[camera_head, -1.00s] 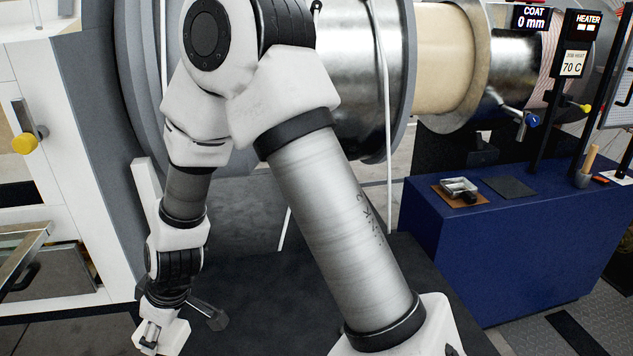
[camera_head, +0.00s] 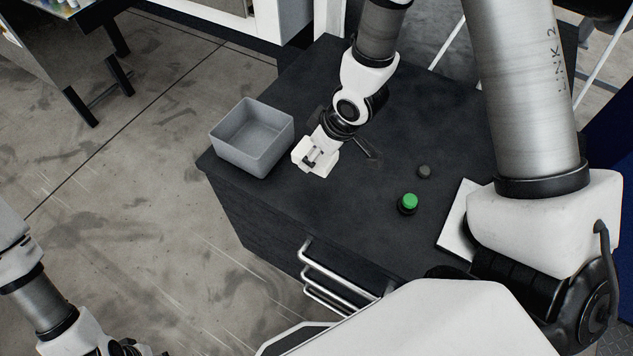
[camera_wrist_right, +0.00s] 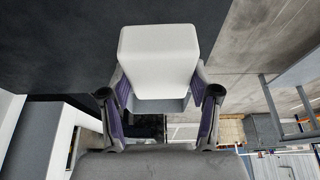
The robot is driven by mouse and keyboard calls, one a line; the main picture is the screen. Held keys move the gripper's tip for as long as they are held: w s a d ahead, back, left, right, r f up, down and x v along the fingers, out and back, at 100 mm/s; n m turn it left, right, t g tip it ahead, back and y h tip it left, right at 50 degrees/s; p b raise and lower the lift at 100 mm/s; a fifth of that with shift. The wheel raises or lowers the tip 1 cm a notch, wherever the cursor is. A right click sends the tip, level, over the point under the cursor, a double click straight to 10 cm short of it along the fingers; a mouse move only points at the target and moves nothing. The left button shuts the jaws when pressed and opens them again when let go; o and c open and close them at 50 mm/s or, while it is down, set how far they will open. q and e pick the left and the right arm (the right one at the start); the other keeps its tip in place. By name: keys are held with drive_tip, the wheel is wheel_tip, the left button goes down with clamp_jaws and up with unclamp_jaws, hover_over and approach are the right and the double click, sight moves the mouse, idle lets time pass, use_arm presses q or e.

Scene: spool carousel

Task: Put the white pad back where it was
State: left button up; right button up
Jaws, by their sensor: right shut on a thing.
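The white pad (camera_wrist_right: 159,55) is a pale block with rounded corners, held between the purple-sided fingers of my right gripper (camera_wrist_right: 160,105) in the right wrist view. In the head view the pad (camera_head: 318,163) shows at the tip of my right arm, above the dark cabinet top (camera_head: 345,215), to the right of a grey bin. I cannot tell how high it is above the top. My left arm enters at the lower left, and its gripper is cut off by the frame's bottom edge.
The open grey bin (camera_head: 252,138) stands at the cabinet's left corner and looks empty. A green-topped black knob (camera_head: 408,203), a small dark disc (camera_head: 424,171) and a flat white sheet (camera_head: 457,222), partly hidden by my arm, are to the right. Drawer handles (camera_head: 335,270) stick out in front.

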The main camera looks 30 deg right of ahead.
sight(333, 161)
wheel_tip(333, 161, down, 9)
drive_tip(key=shift+s+d+f, duration=0.1)
drive_tip(key=shift+d, duration=0.05)
drive_tip(key=shift+f+b, duration=0.1)
drive_tip(key=shift+b, duration=0.25)
drive_tip(key=o, duration=1.1)
drive_tip(key=p+v, duration=0.1)
drive_tip(key=v, duration=1.1)
drive_tip(key=shift+s+r, duration=0.1)
drive_tip(key=shift+r, duration=0.15)
drive_tip(key=shift+f, duration=0.1)
